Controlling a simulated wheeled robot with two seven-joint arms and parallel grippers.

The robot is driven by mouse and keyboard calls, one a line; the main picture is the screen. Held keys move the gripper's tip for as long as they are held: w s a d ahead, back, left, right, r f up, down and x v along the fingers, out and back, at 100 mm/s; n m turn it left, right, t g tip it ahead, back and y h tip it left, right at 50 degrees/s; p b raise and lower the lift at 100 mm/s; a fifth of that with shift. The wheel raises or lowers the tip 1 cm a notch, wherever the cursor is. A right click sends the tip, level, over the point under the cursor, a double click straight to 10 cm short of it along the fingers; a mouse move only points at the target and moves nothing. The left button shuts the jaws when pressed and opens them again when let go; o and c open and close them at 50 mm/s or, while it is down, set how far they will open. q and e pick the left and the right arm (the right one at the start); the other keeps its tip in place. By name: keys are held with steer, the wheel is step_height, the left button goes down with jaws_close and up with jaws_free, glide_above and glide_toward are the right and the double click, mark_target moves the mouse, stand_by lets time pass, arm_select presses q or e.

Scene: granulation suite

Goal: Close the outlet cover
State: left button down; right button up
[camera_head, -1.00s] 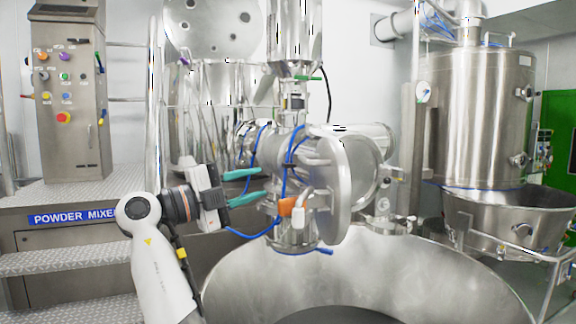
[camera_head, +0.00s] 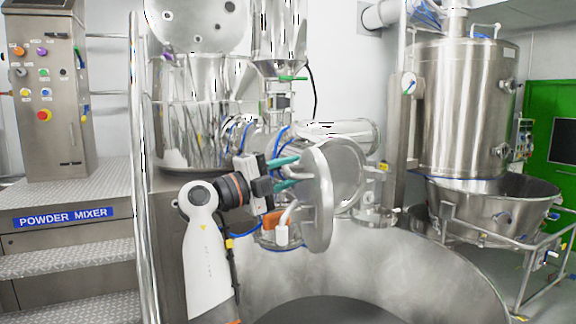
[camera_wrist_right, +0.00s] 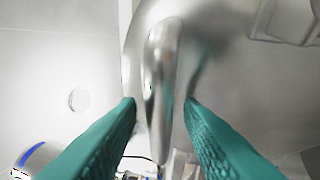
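The outlet cover (camera_head: 319,198) is a round steel disc, seen at a steep angle in the middle of the head view. A round steel outlet rim (camera_head: 357,178) shows behind it to the right, so the cover looks swung open. My right gripper (camera_head: 298,172) is at the cover's left side, its teal fingers apart. In the right wrist view, a curved steel bar (camera_wrist_right: 162,85), like a handle, runs between the spread fingertips (camera_wrist_right: 162,102). I cannot tell whether they touch it. My left gripper is not in view.
A white and orange fitting (camera_head: 281,235) sits just below the gripper. A wide steel bowl (camera_head: 420,265) lies below and in front. A control column (camera_head: 45,95) and steps (camera_head: 75,250) stand at left. A steel tank (camera_head: 462,110) stands at right.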

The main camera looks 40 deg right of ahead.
steer(key=shift+c, duration=0.5)
jaws_close()
steer(key=shift+f, duration=0.1)
